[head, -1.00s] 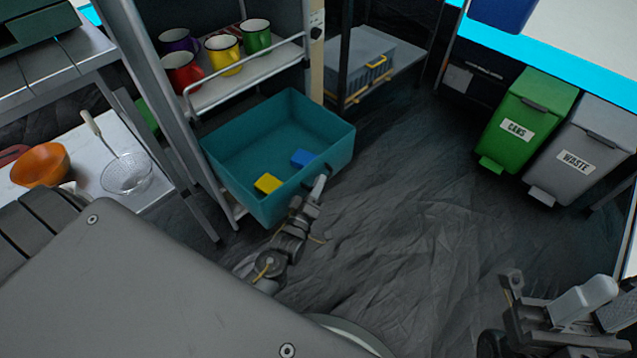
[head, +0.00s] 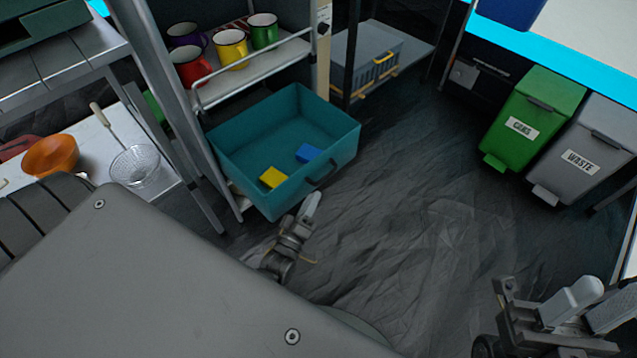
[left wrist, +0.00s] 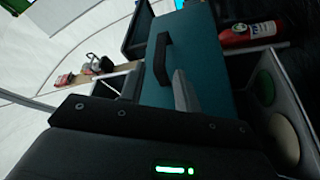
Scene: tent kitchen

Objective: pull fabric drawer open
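The teal fabric drawer (head: 345,150) stands pulled far out from under the mug shelf, its inside in view from above. Its dark handle (head: 322,173) is on the front face; the handle also shows in the left wrist view (left wrist: 161,60). A yellow block (head: 272,177) and a blue block (head: 308,153) lie inside. My left gripper (head: 309,207) is just in front of the drawer, below the handle and apart from it. Only one pale finger shape shows clearly, so its opening is unclear. My right gripper (head: 590,302) is at the lower right, far from the drawer; its opening is unclear.
Mugs (head: 231,48) stand on the shelf above the drawer. A grey crate (head: 365,62) is on a low shelf behind. Green (head: 532,115) and grey (head: 590,150) bins stand at the right. The dark floor (head: 420,210) between is clear.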

